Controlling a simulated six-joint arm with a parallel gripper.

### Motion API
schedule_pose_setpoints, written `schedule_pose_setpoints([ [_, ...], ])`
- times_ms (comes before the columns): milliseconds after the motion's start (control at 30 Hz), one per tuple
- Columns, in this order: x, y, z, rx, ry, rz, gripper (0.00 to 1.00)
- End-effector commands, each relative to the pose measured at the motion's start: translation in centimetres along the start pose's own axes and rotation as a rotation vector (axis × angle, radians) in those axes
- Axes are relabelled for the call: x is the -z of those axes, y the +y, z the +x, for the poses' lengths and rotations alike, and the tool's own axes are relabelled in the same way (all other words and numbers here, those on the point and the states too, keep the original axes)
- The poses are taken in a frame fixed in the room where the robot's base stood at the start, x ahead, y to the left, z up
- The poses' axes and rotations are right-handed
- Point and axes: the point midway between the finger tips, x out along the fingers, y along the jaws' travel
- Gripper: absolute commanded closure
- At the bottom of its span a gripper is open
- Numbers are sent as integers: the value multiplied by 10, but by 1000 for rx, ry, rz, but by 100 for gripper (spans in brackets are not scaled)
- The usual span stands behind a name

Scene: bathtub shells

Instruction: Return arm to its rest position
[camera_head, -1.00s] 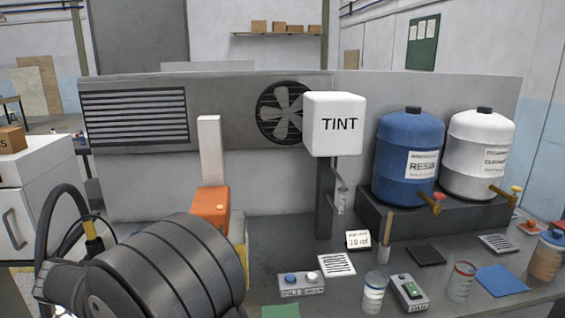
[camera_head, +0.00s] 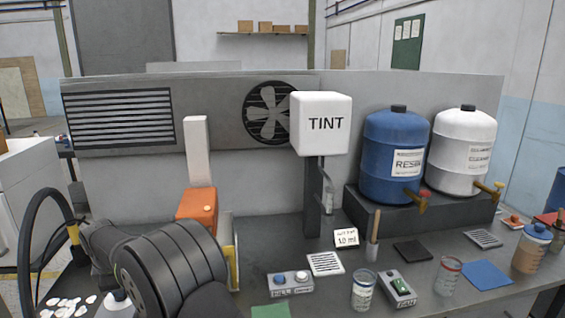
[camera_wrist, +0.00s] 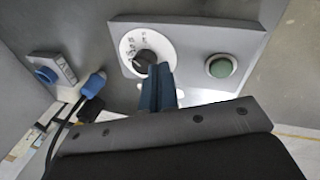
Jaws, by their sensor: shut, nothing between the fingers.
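My gripper (camera_wrist: 158,84) shows in the wrist view as two dark blue fingers shut together, with nothing between them. Its tips are in front of the lower edge of a black dial knob (camera_wrist: 145,62) on a white numbered disc. I cannot tell whether they touch it. The dial sits on a grey panel (camera_wrist: 187,40) with a green button (camera_wrist: 222,67) to its right. In the head view my arm's dark rounded links fill the lower left, and the gripper itself is hidden or out of frame.
The bench holds a white TINT box (camera_head: 321,124) on a post, a blue resin drum (camera_head: 394,158), a white cleaner drum (camera_head: 463,152), jars, a two-button box (camera_head: 290,284) and an orange unit (camera_head: 197,209). A blue plug (camera_wrist: 94,84) with a black cable lies left in the wrist view.

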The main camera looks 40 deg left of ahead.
Motion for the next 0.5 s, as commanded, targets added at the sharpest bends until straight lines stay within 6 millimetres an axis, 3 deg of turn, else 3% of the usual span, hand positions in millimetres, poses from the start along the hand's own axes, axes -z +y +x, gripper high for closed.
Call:
schedule_pose_setpoints([
  [500, -6, 32, 15, 178, 242, 231, 100],
])
